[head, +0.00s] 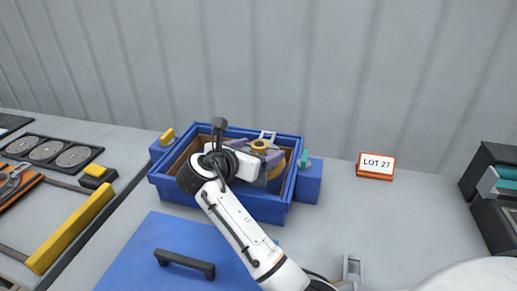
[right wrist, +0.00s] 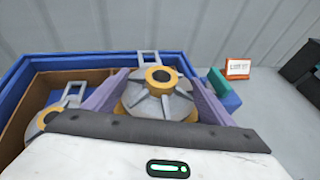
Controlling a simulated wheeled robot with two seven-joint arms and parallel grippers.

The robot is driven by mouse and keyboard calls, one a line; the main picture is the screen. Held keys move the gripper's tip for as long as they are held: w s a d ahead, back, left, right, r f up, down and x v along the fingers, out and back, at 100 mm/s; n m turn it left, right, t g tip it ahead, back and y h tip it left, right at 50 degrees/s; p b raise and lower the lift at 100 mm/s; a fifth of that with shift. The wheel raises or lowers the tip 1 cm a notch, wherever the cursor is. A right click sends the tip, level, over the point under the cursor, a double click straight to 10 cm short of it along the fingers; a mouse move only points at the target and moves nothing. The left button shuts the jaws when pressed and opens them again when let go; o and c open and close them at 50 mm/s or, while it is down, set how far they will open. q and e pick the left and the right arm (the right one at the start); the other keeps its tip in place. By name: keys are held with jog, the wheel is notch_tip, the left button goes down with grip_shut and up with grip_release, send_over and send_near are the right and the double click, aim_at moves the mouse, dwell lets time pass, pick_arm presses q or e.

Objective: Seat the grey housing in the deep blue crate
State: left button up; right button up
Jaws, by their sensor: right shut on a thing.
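The deep blue crate (head: 170,189) stands open on the grey table, with brown inner walls. It also shows in the wrist view (right wrist: 28,78). My right gripper (head: 262,153) is over the right part of the crate. Its purple fingers are shut on a grey housing (right wrist: 150,101) with an orange ring and a metal loop on top. The housing is at about rim height; its underside is hidden, so I cannot tell whether it touches the crate floor. A second grey housing (right wrist: 45,119) lies in the left compartment. My left gripper is not in view.
A blue lid (head: 150,232) with a black handle lies in front of the crate. Blue blocks (head: 308,184) flank the crate. A LOT 27 sign (head: 376,165) stands right, a dark machine (head: 490,180) farther right. A yellow bar (head: 70,230) and disc tray (head: 47,151) are left.

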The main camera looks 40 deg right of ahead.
jog(key=shift+f, duration=1.8)
jog(key=shift+r, duration=0.1)
dwell(0.3)
jog(key=shift+r, duration=2.7)
jog(key=shift+f, duration=0.25)
jog(key=shift+f, duration=2.45)
dwell(0.4)
